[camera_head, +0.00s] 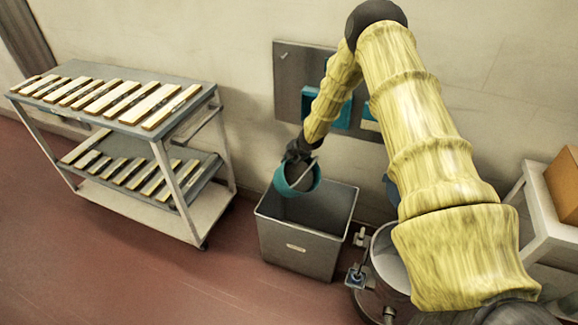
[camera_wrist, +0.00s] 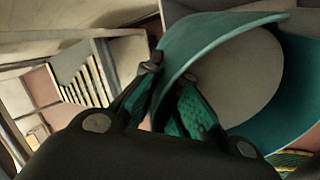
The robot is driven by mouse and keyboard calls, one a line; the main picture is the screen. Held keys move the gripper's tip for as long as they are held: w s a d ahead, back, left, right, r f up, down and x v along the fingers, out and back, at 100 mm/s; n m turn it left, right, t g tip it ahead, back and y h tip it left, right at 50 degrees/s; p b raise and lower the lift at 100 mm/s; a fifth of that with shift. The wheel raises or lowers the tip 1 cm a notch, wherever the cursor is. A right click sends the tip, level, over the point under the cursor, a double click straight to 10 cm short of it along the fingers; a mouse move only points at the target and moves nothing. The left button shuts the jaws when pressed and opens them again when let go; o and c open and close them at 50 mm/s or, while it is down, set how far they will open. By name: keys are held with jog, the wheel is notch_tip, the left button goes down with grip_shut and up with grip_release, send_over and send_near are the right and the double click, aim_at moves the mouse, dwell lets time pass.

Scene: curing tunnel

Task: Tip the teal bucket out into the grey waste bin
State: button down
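The teal bucket (camera_head: 297,178) hangs from my gripper (camera_head: 299,150) above the grey waste bin (camera_head: 303,235), over its back left part. In the head view the bucket looks somewhat tilted, with a grey surface inside it. In the wrist view the bucket (camera_wrist: 290,100) fills the right side, and a smooth grey-beige surface shows within its rim. My gripper (camera_wrist: 170,100) has its fingers closed at the bucket's rim or handle; the exact contact is partly hidden. The bin's opening faces up and its inside looks dark, with no contents clearly visible.
A grey cart (camera_head: 150,130) with rows of pale strips on its shelves stands at the left. A wall panel (camera_head: 300,85) with teal items is behind my arm. A round metal drum (camera_head: 385,270) stands right of the bin. A white table (camera_head: 540,215) carries a brown box (camera_head: 565,185).

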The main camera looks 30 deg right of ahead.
aim_at(310, 168)
jog(key=shift+d+t+b, duration=0.2)
jog(key=shift+t+b, duration=0.1)
jog(key=shift+b, duration=1.55)
jog(key=r+t+b, duration=0.1)
jog(key=t+b, duration=0.1)
jog(key=b, duration=0.4)
jog(key=shift+s+y+b, duration=0.1)
jog(key=shift+y+b, duration=0.2)
jog(key=shift+b, duration=0.1)
jog(key=t+b, duration=0.1)
jog(key=b, duration=0.2)
jog(key=shift+r, duration=0.4)
jog(key=s+t+b, duration=0.1)
jog(key=b, duration=0.2)
jog(key=shift+d+r, duration=0.1)
jog(key=shift+r, duration=0.25)
jog(key=s+t+b, duration=0.3)
jog(key=b, duration=0.2)
jog(key=s+d+r+t+y+b, duration=0.1)
jog(key=s+t+b, duration=0.2)
jog(key=b, duration=0.3)
jog(key=s+t+b, duration=0.3)
jog(key=b, duration=0.2)
jog(key=shift+s+d+r+y, duration=0.1)
jog(key=shift+d+r+y, duration=0.25)
jog(key=shift+y, duration=0.05)
jog(key=shift+s+d+r+t+b, duration=0.15)
jog(key=shift+s+r+t+b, duration=0.1)
jog(key=shift+s+t+b, duration=0.65)
jog(key=shift+w, duration=0.2)
